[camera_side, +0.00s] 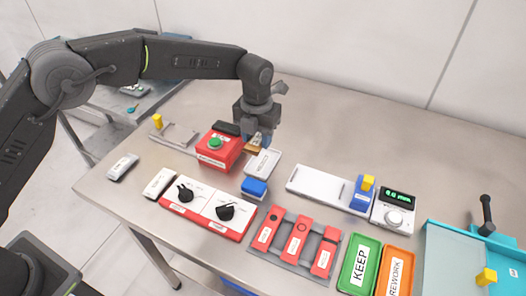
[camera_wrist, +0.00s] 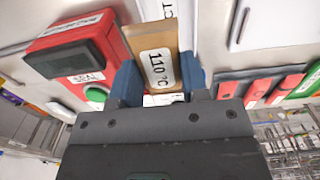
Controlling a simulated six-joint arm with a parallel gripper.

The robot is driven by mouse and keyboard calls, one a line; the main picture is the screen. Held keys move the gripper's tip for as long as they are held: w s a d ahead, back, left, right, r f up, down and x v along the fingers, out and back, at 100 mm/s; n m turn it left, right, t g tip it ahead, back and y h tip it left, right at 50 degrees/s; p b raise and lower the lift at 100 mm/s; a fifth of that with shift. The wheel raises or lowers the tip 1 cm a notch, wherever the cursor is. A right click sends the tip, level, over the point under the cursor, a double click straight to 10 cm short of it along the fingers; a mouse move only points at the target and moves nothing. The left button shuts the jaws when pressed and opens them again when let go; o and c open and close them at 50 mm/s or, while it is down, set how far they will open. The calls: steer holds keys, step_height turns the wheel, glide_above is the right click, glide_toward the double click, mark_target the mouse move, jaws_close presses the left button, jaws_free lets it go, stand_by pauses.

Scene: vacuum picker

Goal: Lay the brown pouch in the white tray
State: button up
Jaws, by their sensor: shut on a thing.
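The brown pouch (camera_side: 252,148) is between the fingers of my gripper (camera_side: 258,141) in the side view. In the wrist view the pouch (camera_wrist: 160,36) lies between the blue fingertips (camera_wrist: 159,76) and carries a white label reading 110 °C. My gripper is shut on it. The white tray (camera_side: 264,164) lies on the table just below and in front of the gripper in the side view; part of it also shows beyond the pouch in the wrist view (camera_wrist: 152,9). The pouch appears above the tray's back edge; whether they touch is unclear.
A red box with a green button (camera_side: 217,149) stands close left of the tray. A blue block (camera_side: 254,187) sits in front of it, beside a red-edged panel with black knobs (camera_side: 206,205). A white device (camera_side: 318,185) lies to the right. The table behind is clear.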

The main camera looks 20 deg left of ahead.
mark_target(263, 163)
steer(key=shift+d+f, duration=0.45)
steer(key=shift+d, duration=0.25)
steer(key=shift+f, duration=2)
steer(key=shift+f, duration=0.55)
